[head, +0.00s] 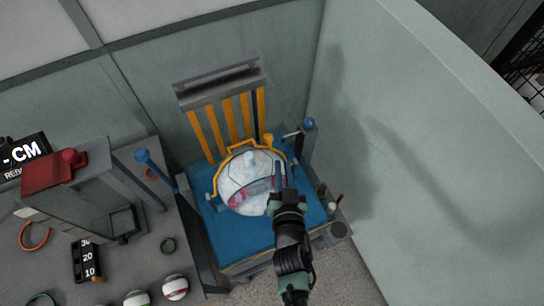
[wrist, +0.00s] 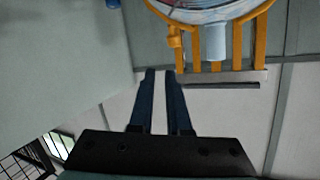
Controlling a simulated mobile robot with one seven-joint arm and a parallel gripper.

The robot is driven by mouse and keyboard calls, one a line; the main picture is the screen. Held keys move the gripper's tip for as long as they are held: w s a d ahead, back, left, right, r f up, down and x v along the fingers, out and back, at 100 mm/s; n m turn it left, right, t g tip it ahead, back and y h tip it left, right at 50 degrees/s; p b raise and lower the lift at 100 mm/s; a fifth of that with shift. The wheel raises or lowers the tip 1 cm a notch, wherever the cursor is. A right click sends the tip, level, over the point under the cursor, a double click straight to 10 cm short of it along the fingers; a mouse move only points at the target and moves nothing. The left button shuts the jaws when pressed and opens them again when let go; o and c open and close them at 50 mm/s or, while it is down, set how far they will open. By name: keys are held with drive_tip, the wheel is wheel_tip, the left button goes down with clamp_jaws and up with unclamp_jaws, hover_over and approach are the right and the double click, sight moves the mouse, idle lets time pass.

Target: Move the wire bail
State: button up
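The orange, angular wire bail (head: 219,172) loops round the back of a clear round ball (head: 247,185) with pale and pink contents, on a blue base (head: 225,228). In the wrist view the bail (wrist: 164,17) runs along the ball's edge at the top, beside a pale blue knob (wrist: 214,42). My gripper (head: 280,168) is above the right side of the ball in the head view and hides part of it. In the wrist view its two dark fingers (wrist: 160,74) stand apart with an empty gap between them. I cannot tell its exact height over the bail.
Yellow slats with a grey top bar (head: 222,85) stand behind the ball. Blue-topped posts (head: 309,124) flank the base. A pale wall (head: 430,170) rises close on the right. A grey table (head: 120,260) at left holds several balls, rings and a red-topped device (head: 62,165).

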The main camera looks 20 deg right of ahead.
drive_tip(key=m, duration=0.2)
drive_tip(key=s+m+b, duration=0.1)
drive_tip(key=m, duration=0.1)
drive_tip(key=s+m+b, duration=0.1)
drive_tip(key=m, duration=0.1)
drive_tip(key=shift+d+m+g+h, duration=0.2)
drive_tip(key=shift+m+g+h, duration=0.1)
drive_tip(key=shift+m+g, duration=0.1)
clamp_jaws()
drive_tip(key=m+y, duration=0.2)
drive_tip(key=m, duration=0.4)
approach(269, 141)
drive_tip(key=x, duration=0.6)
drive_tip(key=shift+w+d+f, duration=0.1)
drive_tip(key=shift+w, duration=0.25)
drive_tip(key=shift+b, duration=0.3)
